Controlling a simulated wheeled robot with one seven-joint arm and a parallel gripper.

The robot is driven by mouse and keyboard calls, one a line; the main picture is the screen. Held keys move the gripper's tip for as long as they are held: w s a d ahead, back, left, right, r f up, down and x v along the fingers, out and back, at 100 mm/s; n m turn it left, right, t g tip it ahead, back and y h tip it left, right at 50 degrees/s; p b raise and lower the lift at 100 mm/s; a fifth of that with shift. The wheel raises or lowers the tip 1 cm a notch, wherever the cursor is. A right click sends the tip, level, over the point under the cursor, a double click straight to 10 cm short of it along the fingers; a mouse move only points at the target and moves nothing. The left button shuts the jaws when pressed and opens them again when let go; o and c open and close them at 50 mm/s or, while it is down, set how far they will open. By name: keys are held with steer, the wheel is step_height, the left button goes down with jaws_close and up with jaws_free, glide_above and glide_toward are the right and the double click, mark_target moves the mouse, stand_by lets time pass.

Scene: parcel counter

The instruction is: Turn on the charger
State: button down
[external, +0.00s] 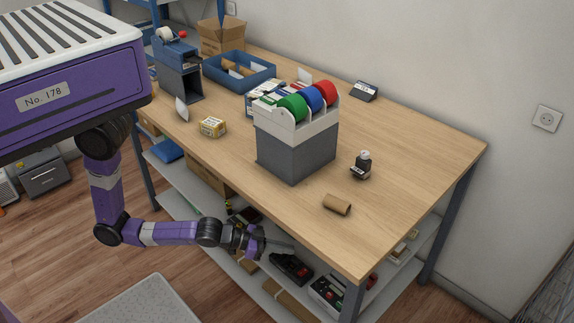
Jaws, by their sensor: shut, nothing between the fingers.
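My gripper (262,243) is shut and empty, low at the front of the bench, level with the lower shelf. A black device with red parts (291,267) lies on the lower shelf just right of and below my gripper. A grey and black unit with red parts (328,291) stands further right on the same shelf, partly hidden by the table leg. I cannot tell for sure which of these is the charger, and no switch is clear at this size. I cannot tell whether my gripper touches anything.
The wooden tabletop (420,150) overhangs the lower shelf (270,297). On top stand a grey tape dispenser (296,152) with coloured rolls, a stamp (361,166), a cardboard tube (337,204) and a blue tray (262,78). A table leg (352,302) stands at the right front.

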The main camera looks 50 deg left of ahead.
steer(key=d+r+n+g+y+p, duration=0.1)
steer(key=d+r+n+y+p, duration=0.15)
steer(key=d, duration=0.65)
steer(key=a+f+n+g+y, duration=0.1)
steer(key=a+f+n+y, duration=0.3)
steer(key=a+f+y, duration=0.2)
steer(key=shift+s+a+f+n+g+y+p, duration=0.2)
steer(key=shift+s+a+n+g+y+p, duration=0.2)
steer(key=shift+a, duration=0.5)
steer(key=shift+f, duration=0.1)
steer(key=b, duration=0.2)
glide_above(302, 272)
steer(key=s, duration=0.2)
steer(key=f, duration=0.7)
steer(key=shift+s+d+f, duration=0.1)
steer(key=shift+s+f, duration=0.1)
steer(key=shift+f, duration=0.1)
step_height(302, 272, down, 3)
steer(key=shift+f+b, duration=0.1)
steer(key=shift+b, duration=0.35)
steer(key=shift+s+f, duration=0.1)
steer(key=shift+f, duration=0.35)
